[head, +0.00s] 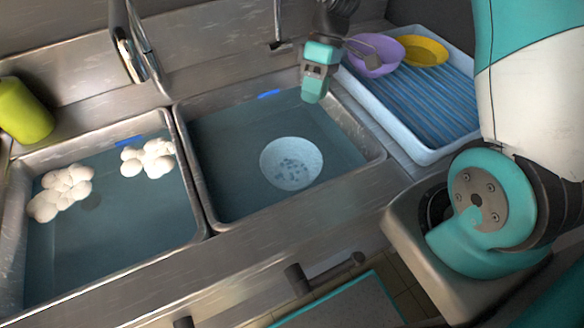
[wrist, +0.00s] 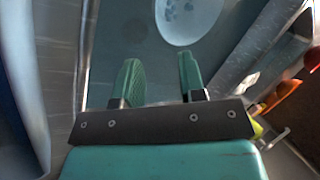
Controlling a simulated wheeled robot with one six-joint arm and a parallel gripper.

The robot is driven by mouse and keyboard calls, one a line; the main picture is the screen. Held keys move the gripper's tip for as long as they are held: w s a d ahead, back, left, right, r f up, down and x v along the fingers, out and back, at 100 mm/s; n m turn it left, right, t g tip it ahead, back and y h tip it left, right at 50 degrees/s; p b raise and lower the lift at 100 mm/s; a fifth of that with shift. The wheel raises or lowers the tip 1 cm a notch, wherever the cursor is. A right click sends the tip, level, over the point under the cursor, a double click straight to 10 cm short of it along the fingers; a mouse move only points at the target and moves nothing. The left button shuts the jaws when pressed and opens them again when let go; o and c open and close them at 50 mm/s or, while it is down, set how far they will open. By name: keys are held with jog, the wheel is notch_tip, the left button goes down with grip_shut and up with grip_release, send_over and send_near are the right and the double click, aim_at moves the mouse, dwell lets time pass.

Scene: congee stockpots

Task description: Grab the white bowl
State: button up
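The white bowl (head: 303,153) sits in the right-hand sink basin, in bluish water, with grey specks or marks inside it. In the wrist view the bowl (wrist: 172,28) is at the top, cut off by the frame edge, beyond the fingertips. My gripper (head: 315,90) hangs above the back right part of that basin, behind and to the right of the bowl, apart from it. In the wrist view my gripper (wrist: 158,74) has its two green fingers spread with nothing between them.
The left basin (head: 110,250) holds water with white foam clumps (head: 62,192). A drying rack (head: 425,110) with a purple bowl (head: 382,58) and a yellow bowl (head: 425,50) stands right of the basin. A faucet (head: 130,50) and a green bottle (head: 22,112) are at the back left.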

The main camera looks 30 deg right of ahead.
send_near(298, 161)
jog(key=shift+x, duration=0.85)
jog(key=shift+p+x, duration=0.7)
jog(key=shift+x, duration=2.3)
grip_shut()
